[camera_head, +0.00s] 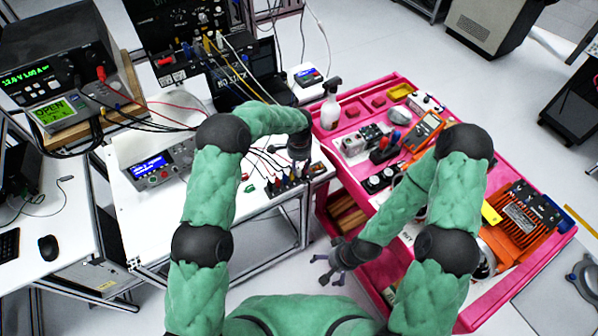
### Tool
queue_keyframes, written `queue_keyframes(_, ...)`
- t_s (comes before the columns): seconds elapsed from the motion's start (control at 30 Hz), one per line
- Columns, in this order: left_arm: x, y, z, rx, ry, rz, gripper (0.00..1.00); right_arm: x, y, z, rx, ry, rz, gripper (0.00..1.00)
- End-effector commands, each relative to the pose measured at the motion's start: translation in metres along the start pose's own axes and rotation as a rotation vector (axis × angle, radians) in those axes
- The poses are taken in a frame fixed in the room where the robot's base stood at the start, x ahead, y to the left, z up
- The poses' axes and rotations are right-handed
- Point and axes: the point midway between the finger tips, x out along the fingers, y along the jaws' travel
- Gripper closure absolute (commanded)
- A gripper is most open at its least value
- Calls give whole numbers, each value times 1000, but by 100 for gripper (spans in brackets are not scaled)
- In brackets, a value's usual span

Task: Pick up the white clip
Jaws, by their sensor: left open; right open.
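I cannot pick out the white clip for certain. Small coloured clips and leads (284,186) lie near the right edge of the white table (215,205), too small to tell apart fully. My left gripper (298,167) is open above that table edge, close to the clips and leads, and hides part of the table under it. My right gripper (326,270) is open and empty, low in front of the pink cart (335,180), away from the clips.
A bench meter with a blue display (152,166) stands on the table with leads running from it. Behind it are a black instrument (180,40) and cables. The pink cart carries a spray bottle (331,104), an orange multimeter (422,131) and other tools. Floor shows between table and cart.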

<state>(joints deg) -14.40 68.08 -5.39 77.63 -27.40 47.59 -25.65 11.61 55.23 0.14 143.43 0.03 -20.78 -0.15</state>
Motion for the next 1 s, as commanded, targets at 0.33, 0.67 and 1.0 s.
queue_keyframes(0.33,27,1,1,0,-2,2,57,0,0,0,0,0,0,0)
queue_keyframes(0.67,26,1,1,0,-1,2,100,0,0,0,0,0,0,0)
queue_keyframes(1.0,25,0,1,0,0,1,100,0,0,0,0,0,0,0)
